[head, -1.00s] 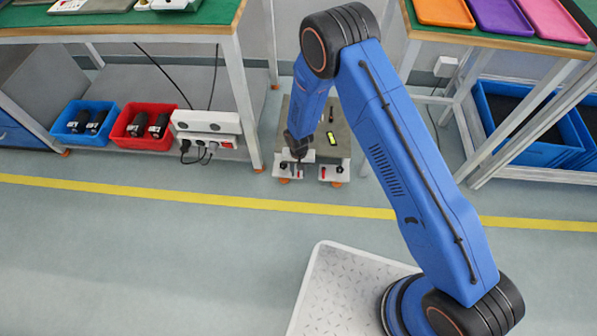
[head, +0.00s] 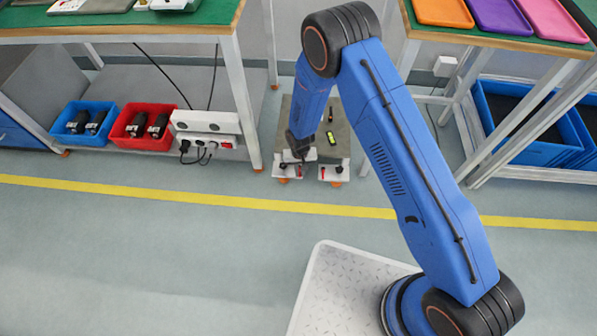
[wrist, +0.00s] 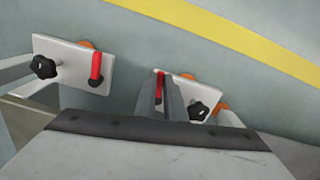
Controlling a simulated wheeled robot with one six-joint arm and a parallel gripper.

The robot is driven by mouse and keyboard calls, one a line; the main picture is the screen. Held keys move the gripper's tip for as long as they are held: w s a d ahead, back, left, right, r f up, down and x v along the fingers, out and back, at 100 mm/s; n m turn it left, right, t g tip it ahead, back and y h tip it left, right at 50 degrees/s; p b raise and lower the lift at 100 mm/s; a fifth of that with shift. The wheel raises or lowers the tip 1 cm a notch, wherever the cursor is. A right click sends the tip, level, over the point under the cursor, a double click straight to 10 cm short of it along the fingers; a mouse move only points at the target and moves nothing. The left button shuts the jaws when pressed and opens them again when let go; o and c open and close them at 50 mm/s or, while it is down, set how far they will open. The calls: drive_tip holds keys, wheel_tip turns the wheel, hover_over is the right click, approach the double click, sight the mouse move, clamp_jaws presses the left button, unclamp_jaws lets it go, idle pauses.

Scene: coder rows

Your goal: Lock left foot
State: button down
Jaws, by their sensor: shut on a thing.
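A low cart (head: 340,137) stands between the two benches, with two white foot plates at its near end. The left foot (head: 283,172) is on the right in the wrist view (wrist: 213,97), with a black knob (wrist: 198,111) and a red lever (wrist: 159,84). My gripper (head: 298,160) is at the left foot; its fingers (wrist: 166,93) are shut on that red lever, partly hiding it. The right foot (head: 335,173) stands clear of the gripper; in the wrist view its red lever (wrist: 96,68) and black knob (wrist: 43,67) are uncovered.
A bench stands on each side of the cart. A power strip (head: 207,125), a red bin (head: 128,131) and a blue bin (head: 68,125) are under the left bench. Blue crates (head: 520,151) are under the right one. The floor by the yellow line (head: 200,197) is clear.

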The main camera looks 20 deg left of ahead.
drive_tip(key=shift+w+d+n, duration=0.3)
drive_tip(key=shift+n, duration=1)
drive_tip(key=shift+w+d+n, duration=0.35)
drive_tip(key=shift+n, duration=0.95)
drive_tip(key=shift+w+d+n, duration=0.3)
drive_tip(key=shift+n, duration=1)
drive_tip(key=c, duration=1.8)
unclamp_jaws()
drive_tip(key=shift+c, duration=0.2)
wheel_tip(320, 180, up, 18)
drive_tip(key=shift+f, duration=0.25)
drive_tip(key=shift+w, duration=0.1)
